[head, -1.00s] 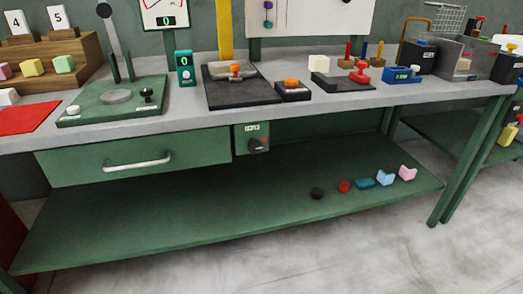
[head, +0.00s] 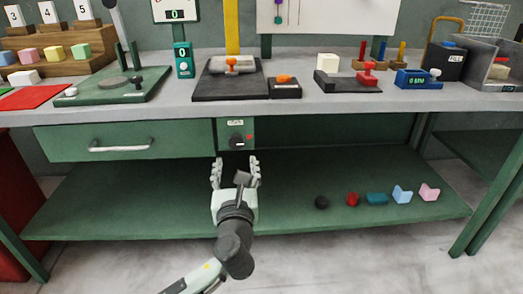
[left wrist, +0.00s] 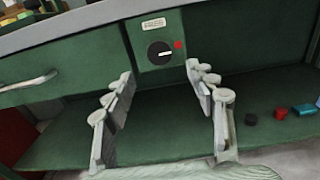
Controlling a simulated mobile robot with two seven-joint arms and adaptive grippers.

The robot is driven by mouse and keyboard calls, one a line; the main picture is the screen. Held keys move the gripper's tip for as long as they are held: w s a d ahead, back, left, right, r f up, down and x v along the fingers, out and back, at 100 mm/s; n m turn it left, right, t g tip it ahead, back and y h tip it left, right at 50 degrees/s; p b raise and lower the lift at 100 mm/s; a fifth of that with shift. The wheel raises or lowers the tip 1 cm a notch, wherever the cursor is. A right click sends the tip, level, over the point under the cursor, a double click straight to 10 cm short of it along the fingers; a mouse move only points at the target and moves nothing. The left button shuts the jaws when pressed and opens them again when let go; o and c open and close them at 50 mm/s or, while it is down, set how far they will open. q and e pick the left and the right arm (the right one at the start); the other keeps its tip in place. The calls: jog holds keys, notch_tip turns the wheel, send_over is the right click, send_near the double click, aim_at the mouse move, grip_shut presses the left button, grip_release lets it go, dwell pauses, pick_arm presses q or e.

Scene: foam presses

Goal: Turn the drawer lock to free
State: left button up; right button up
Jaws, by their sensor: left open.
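The drawer lock is a black round knob (head: 237,142) on a green panel under the worktop, just right of the drawer (head: 130,140). In the left wrist view the knob (left wrist: 160,53) has a pale pointer line lying nearly level toward a red mark (left wrist: 178,44) on its right. A small label (left wrist: 153,24) sits above it; its text is unreadable. My left gripper (head: 236,163) is open and empty, just below and in front of the knob. In the left wrist view its fingers (left wrist: 158,85) stand apart, below the knob and not touching it. My right gripper is not in view.
The drawer is shut, with a pale bar handle (head: 120,146). The worktop edge (head: 330,110) overhangs the lock panel. The lower shelf (head: 130,195) bears several small coloured pieces to the right, including a black disc (head: 321,202). Space directly before the knob is clear.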

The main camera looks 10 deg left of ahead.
aim_at(236, 145)
pick_arm(q)
jog(key=x, duration=0.7)
jog(key=shift+w+a, duration=0.15)
jog(key=shift+w, duration=0.2)
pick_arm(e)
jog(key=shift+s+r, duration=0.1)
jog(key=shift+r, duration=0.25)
pick_arm(q)
jog(key=c, duration=1.1)
jog(key=shift+c, duration=0.3)
